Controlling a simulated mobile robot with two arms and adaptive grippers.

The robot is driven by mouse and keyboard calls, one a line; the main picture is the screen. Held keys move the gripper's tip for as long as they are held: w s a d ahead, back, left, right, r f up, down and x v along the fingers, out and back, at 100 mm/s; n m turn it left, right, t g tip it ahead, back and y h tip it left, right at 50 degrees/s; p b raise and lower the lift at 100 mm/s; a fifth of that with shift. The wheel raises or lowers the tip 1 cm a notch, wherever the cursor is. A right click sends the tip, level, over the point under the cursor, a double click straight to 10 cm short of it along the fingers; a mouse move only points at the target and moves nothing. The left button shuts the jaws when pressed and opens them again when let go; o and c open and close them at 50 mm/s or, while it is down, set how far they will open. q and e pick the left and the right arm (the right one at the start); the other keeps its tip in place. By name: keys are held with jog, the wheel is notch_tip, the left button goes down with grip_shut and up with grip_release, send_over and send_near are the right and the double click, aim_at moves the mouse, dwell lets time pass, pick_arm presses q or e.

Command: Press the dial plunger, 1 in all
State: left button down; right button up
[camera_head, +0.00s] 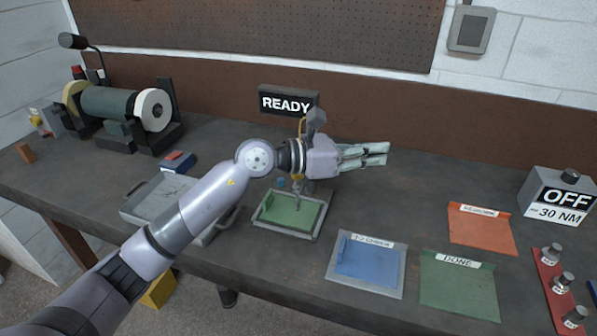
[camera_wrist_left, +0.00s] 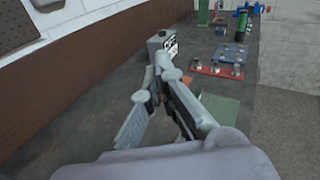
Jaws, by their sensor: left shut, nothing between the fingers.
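The dial gauge stand (camera_head: 258,222) has a green plate (camera_head: 288,212) in a grey frame. A yellow post and a grey gauge head (camera_head: 316,118) rise behind my left wrist. A thin stem (camera_head: 297,200) comes down over the plate; my left arm hides the middle of the device, and I cannot tell which part is the plunger. My left gripper (camera_head: 386,154) is shut and empty, to the right of the gauge and above the bench, fingers pointing right. Its fingers also show in the left wrist view (camera_wrist_left: 158,84). My right gripper is not in view.
A READY sign (camera_head: 287,103) stands behind the gauge. A grey tray (camera_head: 140,204) lies left, partly under my arm. Blue (camera_head: 368,265), green DONE (camera_head: 458,285) and orange (camera_head: 481,232) mats lie right. An OFF 30 NM box (camera_head: 543,195) stands far right. A grinder (camera_head: 108,103) stands left.

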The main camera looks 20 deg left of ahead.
pick_arm(q)
jog(key=w+a+m+y, duration=0.1)
jog(key=w+a+y, duration=0.1)
jog(key=a, duration=0.3)
jog(key=w+a+m+y, duration=0.1)
jog(key=w+a+y, duration=0.2)
jog(key=a+y, duration=0.2)
jog(key=w+a+f+m+y, duration=0.1)
jog(key=w+a+y, duration=0.1)
jog(key=a, duration=0.5)
jog(key=shift+w+y, duration=0.25)
jog(key=shift+y, duration=0.65)
jog(key=shift+d, duration=0.1)
jog(key=shift+f, duration=0.15)
notch_tip(320, 180, down, 9)
jog(key=b, duration=0.5)
jog(key=shift+r, duration=0.2)
